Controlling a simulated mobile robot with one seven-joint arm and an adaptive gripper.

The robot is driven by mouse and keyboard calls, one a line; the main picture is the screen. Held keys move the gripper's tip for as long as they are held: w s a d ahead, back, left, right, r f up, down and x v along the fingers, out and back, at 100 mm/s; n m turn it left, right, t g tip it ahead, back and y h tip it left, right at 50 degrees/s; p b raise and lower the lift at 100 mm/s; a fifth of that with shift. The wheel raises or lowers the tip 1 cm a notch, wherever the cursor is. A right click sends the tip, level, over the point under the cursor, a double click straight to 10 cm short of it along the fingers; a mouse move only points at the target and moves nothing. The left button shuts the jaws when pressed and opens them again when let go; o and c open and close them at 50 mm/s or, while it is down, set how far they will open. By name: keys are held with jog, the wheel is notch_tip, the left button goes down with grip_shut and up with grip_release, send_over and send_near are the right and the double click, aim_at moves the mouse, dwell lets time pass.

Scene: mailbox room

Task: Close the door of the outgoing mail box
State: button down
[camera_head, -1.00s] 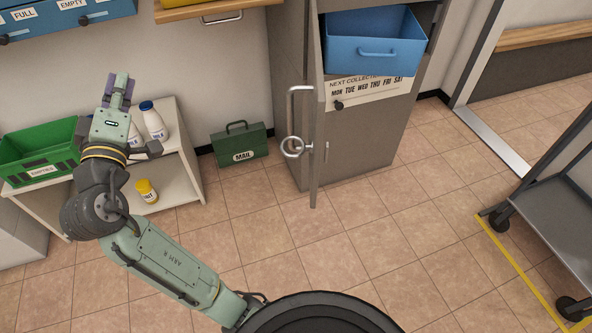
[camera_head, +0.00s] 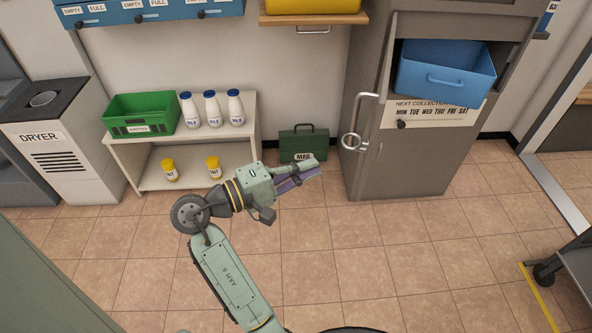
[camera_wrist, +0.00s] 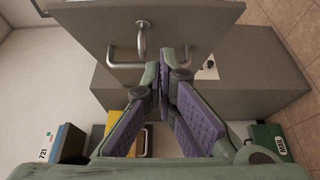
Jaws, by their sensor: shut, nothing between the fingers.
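The outgoing mail box is a grey cabinet (camera_head: 400,168) at the right of the head view, with a blue tub (camera_head: 445,72) in its open upper compartment. Its grey door (camera_head: 377,122) stands open, seen nearly edge-on, with a metal handle and ring (camera_head: 354,140) on its outer face. The door panel (camera_wrist: 190,28) and handle (camera_wrist: 140,45) also show in the wrist view, beyond the fingers. My gripper (camera_head: 312,170) is shut and empty, left of the door and apart from it, its purple-padded fingers pointing right. In the wrist view the fingertips (camera_wrist: 166,75) are together.
A green mail case (camera_head: 303,142) stands on the floor behind my gripper. A white shelf (camera_head: 128,153) with a green crate (camera_head: 142,113) and bottles is at left, near a dryer (camera_head: 60,150). A cart (camera_head: 578,262) stands at lower right. The tiled floor before the cabinet is clear.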

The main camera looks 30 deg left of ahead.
jog(key=w+d, duration=0.5)
jog(key=d, duration=0.1)
jog(key=shift+d+p, duration=0.25)
jog(key=shift+p, duration=0.2)
jog(key=shift+d, duration=0.1)
